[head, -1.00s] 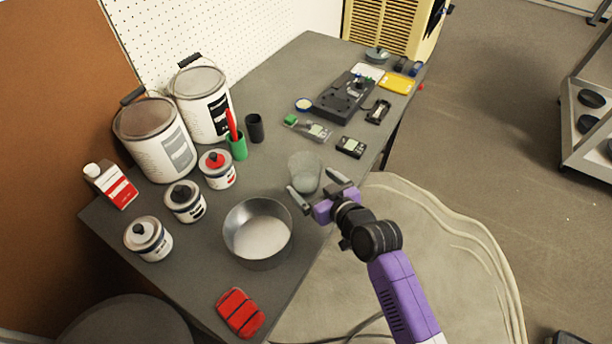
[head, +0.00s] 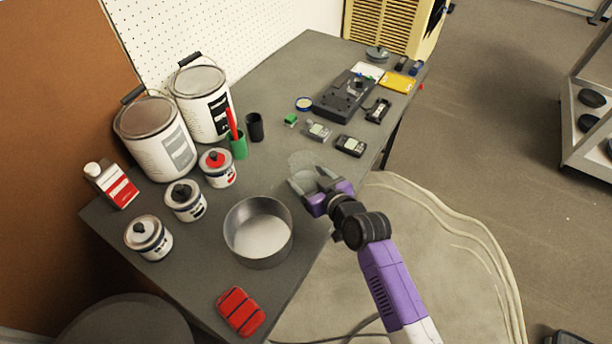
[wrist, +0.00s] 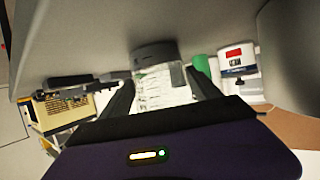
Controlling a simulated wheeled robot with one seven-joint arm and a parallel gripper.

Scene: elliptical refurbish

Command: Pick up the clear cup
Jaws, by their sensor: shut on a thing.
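The clear cup (head: 303,160) is a see-through tumbler near the middle of the dark table, beyond the round metal pan. My gripper (head: 311,178) is at the cup from the front right, with its fingers on either side of it. In the wrist view, the clear cup (wrist: 165,90) shows between the two dark fingers (wrist: 160,98), and my gripper is shut on it. The fingers and gripper body hide part of the cup in the head view. I cannot tell whether it is clear of the tabletop.
The metal pan (head: 258,233) stands left of my gripper. Paint cans (head: 155,140), a green cup (head: 238,146) and a black cup (head: 255,127) stand farther left. Small meters (head: 350,145) and a dark device (head: 343,95) lie beyond. A red block (head: 241,311) lies near the front.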

